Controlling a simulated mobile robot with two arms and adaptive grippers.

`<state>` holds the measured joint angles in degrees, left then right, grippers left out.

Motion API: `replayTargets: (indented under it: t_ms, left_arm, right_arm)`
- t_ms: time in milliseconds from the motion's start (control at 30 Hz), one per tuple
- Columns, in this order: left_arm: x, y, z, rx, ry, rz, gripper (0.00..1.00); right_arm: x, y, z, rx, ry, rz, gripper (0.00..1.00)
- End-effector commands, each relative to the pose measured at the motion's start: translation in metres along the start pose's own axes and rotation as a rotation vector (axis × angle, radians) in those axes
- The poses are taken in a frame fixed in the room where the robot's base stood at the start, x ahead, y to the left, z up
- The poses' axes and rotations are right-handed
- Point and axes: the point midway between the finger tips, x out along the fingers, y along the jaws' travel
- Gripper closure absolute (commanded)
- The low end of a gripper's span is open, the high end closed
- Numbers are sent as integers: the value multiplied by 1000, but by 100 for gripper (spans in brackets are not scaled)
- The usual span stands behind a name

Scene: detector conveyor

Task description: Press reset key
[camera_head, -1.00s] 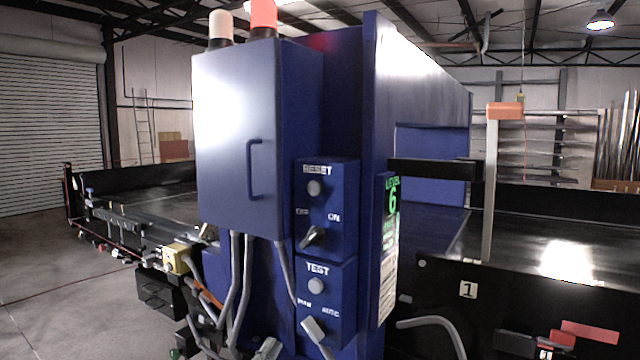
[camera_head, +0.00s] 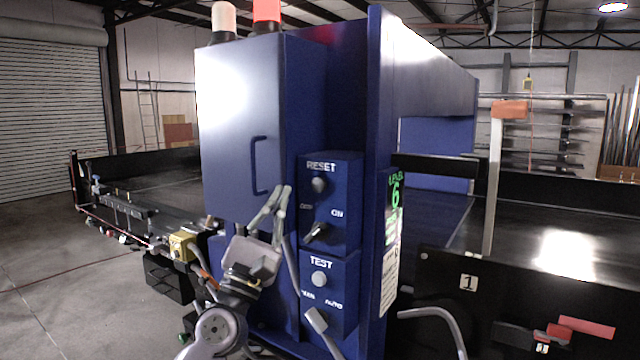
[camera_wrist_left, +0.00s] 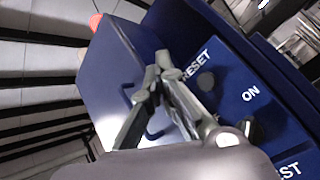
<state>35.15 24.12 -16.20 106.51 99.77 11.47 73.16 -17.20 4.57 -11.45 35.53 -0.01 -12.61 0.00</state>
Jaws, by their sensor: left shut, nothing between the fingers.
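The reset key (camera_head: 319,185) is a round grey button under the RESET label on the blue control box (camera_head: 345,205). It also shows as a dark round button in the left wrist view (camera_wrist_left: 206,82). My left gripper (camera_head: 283,190) is shut and empty, pointing up, to the left of the button and apart from it in the picture. In the left wrist view its fingertips (camera_wrist_left: 163,62) meet to the left of the RESET label.
Below the reset key sit an OFF/ON switch (camera_head: 316,232) and a TEST button (camera_head: 319,278). A cabinet with a handle (camera_head: 256,165) stands to the left. Grey conduits run below. Conveyor belts (camera_head: 540,235) lie on both sides.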

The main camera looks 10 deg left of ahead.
Motion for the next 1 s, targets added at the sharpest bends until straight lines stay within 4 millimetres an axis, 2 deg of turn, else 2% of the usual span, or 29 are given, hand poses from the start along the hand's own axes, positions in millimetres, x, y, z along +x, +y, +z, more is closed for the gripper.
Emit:
replayTargets:
  t_ms: [300,467,1000]
  left_arm:
    - [0,-1,-1,1,0,0,100]
    - [5,-6,-7,2,-1,0,100]
    - [51,-41,-43,1,-1,2,100]
  right_arm:
    - [1,0,0,0,0,0,100]
    - [9,0,1,0,0,0,100]
    - [68,-1,6,0,0,0,100]
